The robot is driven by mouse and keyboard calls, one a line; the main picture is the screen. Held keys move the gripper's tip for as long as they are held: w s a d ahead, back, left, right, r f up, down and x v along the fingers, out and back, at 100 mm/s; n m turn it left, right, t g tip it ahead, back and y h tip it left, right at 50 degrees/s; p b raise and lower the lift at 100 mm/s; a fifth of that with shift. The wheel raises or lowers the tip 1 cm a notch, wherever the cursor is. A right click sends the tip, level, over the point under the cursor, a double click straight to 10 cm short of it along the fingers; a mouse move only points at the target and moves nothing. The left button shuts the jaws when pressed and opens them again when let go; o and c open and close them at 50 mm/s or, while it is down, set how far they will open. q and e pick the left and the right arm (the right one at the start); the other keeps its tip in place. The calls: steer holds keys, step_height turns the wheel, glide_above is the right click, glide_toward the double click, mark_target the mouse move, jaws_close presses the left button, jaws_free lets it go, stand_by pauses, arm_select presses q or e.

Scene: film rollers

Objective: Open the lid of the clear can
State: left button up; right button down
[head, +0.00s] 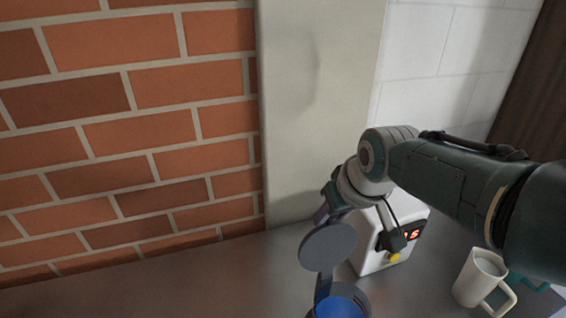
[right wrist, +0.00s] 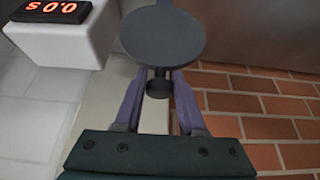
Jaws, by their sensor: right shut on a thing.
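My right gripper (head: 322,214) comes in from the right and is shut on the small knob (right wrist: 158,87) of a round dark grey lid (head: 328,246). In the right wrist view the two purple fingers close on either side of the knob, and the flat disc of the lid (right wrist: 163,34) lies beyond them. In the head view the lid is tilted up, its face toward the camera. Below it, at the bottom edge, is a blue round thing in a grey-purple rim (head: 343,306), probably the can; it is cut off. My left gripper is not in view.
A white box with a red digital display (head: 411,235) stands close behind the lid. A white mug (head: 480,280) stands at the lower right. A brick wall (head: 130,130) and a pale pillar (head: 315,100) rise behind the grey counter (head: 170,285), which is clear on the left.

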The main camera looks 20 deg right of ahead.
steer(key=shift+f, duration=0.25)
steer(key=c, duration=0.5)
jaws_free()
steer(key=shift+r, duration=0.1)
steer(key=shift+s+r+p, duration=0.1)
steer(key=shift+r+p, duration=0.5)
steer(key=p+v, duration=0.5)
steer(key=v, duration=0.3)
steer(key=shift+s+r, duration=0.3)
